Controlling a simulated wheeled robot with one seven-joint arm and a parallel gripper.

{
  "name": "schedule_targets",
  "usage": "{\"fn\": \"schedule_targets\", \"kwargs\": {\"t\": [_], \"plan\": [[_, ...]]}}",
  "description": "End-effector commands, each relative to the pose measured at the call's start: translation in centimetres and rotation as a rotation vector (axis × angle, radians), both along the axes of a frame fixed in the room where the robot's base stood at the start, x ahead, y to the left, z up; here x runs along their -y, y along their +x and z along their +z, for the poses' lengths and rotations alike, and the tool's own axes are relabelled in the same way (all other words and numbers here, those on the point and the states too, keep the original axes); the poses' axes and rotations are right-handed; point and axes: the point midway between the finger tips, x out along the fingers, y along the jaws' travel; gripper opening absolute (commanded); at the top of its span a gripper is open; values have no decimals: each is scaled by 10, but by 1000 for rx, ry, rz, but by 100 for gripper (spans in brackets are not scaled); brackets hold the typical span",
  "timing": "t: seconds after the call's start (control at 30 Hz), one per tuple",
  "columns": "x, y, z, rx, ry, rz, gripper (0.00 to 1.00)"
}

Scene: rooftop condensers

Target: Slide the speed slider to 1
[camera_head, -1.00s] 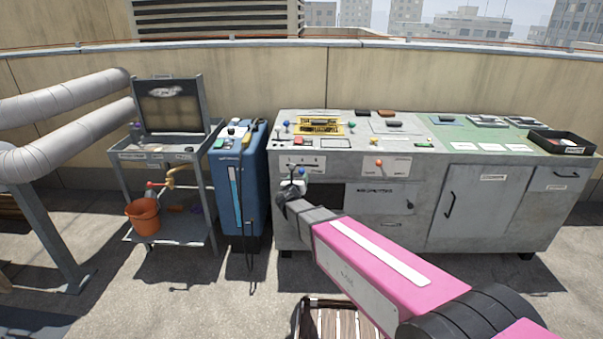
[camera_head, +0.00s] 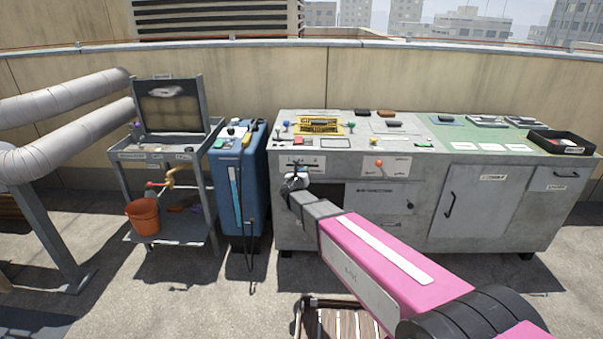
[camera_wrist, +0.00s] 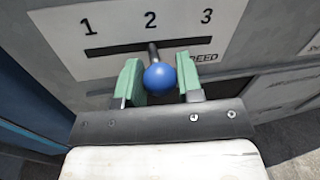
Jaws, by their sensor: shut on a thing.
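The speed slider has a blue ball knob (camera_wrist: 160,77) on a short dark stem. The stem meets the dark slot (camera_wrist: 120,48) of a white plate close under the printed 2, with 1 to the left and 3 to the right. My gripper (camera_wrist: 160,82) has its green fingers on either side of the knob and is shut on it. In the head view my gripper (camera_head: 296,182) is at the left front of the grey console, just below the white slider plate (camera_head: 312,163). The knob is hard to make out there.
The grey console (camera_head: 420,230) carries another plate with an orange knob (camera_head: 379,163) to the right. A blue cabinet (camera_head: 238,190) stands close on the left, then a cart (camera_head: 165,150) with an orange bucket (camera_head: 142,216).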

Motion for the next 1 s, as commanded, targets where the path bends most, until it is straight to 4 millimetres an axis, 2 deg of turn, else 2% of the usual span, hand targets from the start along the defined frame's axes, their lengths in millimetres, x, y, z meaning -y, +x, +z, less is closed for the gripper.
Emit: {"fn": "schedule_targets", "kwargs": {"t": [0.17,0.4,0.73,0.77,0.8,0.83,1.0], "plan": [[-18,0,0,1,1,2,0],[-60,-1,0,1,2,3,0],[-66,-2,0,0,-1,5,0],[-66,-2,0,0,-1,6,40],[-66,-2,0,-1,-1,6,53],[-66,-2,0,-1,-1,6,58],[-65,-2,0,-1,0,3,58]]}}
